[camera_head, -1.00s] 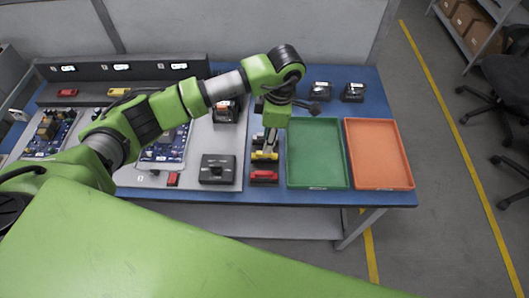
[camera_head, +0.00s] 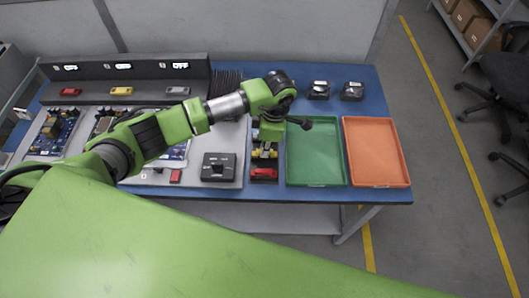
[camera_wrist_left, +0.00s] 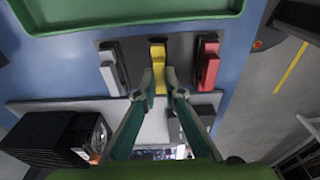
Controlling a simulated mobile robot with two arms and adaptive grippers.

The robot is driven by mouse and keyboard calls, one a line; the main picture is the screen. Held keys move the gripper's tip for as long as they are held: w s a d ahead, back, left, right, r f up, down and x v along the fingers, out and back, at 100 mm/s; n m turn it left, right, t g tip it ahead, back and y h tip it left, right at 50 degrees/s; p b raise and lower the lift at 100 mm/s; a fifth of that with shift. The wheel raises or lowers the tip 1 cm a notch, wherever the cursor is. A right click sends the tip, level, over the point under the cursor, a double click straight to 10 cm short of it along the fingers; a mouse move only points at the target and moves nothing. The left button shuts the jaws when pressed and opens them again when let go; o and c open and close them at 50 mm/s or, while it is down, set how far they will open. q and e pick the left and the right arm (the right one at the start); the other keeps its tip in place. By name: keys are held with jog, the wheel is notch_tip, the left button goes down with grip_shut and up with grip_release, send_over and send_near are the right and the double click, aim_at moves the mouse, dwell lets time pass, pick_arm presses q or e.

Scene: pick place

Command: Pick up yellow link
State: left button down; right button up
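The yellow link (camera_head: 257,154) lies in a dark holder on the blue table, behind a red link (camera_head: 264,173) and left of the green tray. It also shows in the left wrist view (camera_wrist_left: 158,52). My left gripper (camera_wrist_left: 160,76) is down at the yellow link, with one fingertip on each side of it. Whether both fingertips press on it is too fine to tell. In the left wrist view a grey link (camera_wrist_left: 110,75) and the red link (camera_wrist_left: 208,65) flank it in their own slots. My right gripper is out of view.
A green tray (camera_head: 316,184) and an orange tray (camera_head: 378,184) stand to the right. A black box (camera_head: 219,167) sits close on the left. Two dark devices (camera_head: 319,90) (camera_head: 352,91) stand at the back. A dark panel with OFF displays (camera_head: 124,67) runs along the back left.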

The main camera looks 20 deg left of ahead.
pick_arm(q)
jog(key=shift+r, duration=0.1)
jog(key=shift+w+r, duration=0.1)
jog(key=shift+r, duration=0.1)
notch_tip(320, 180, up, 2)
jog(key=shift+b, duration=0.35)
jog(key=s+d+r+b, duration=0.1)
jog(key=s+d+r, duration=0.2)
jog(key=s+r, duration=0.3)
jog(key=s+d+r+b, duration=0.1)
jog(key=s+d+r, duration=0.3)
jog(key=s+r, duration=0.2)
jog(key=shift+r, duration=0.95)
